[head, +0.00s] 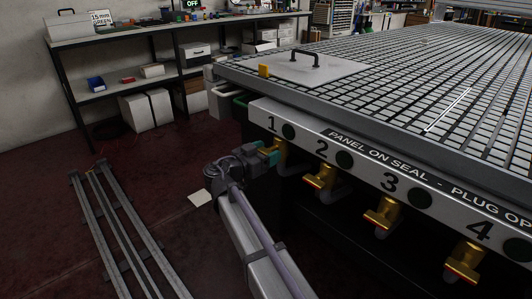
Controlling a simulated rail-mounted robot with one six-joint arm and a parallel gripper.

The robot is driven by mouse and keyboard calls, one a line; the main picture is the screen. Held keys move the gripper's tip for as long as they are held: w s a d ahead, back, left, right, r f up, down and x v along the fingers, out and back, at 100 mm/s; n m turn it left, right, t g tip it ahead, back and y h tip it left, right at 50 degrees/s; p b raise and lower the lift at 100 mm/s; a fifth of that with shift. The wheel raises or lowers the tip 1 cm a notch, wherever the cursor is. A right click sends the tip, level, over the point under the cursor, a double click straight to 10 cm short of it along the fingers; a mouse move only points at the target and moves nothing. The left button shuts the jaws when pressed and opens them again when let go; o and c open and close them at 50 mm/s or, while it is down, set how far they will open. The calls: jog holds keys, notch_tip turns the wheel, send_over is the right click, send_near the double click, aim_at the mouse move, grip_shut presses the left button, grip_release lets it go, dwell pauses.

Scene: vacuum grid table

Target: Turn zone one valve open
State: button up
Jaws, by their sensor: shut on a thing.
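The zone one valve is a small yellow handle (280,147) under the number 1 at the left end of the table's front panel (313,137). My gripper (268,151), with teal fingers, is at this handle and shut on it. The fingers and the arm's wrist hide part of the handle, so I cannot tell its exact angle. Yellow valves two (321,177), three (383,212) and four (465,262) hang below their numbers along the same panel. Each has a grey pipe beneath it.
Floor rails (125,235) lie at the left. A workbench (150,33) with boxes stands against the wall.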

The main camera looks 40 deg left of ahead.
jog(key=shift+c, duration=0.6)
jog(key=n, duration=0.3)
jog(key=shift+n, duration=0.4)
jog(key=n, duration=0.5)
jog(key=shift+a, duration=0.1)
jog(key=n, duration=0.5)
jog(key=shift+f, duration=0.1)
jog(key=shift+n, duration=2.1)
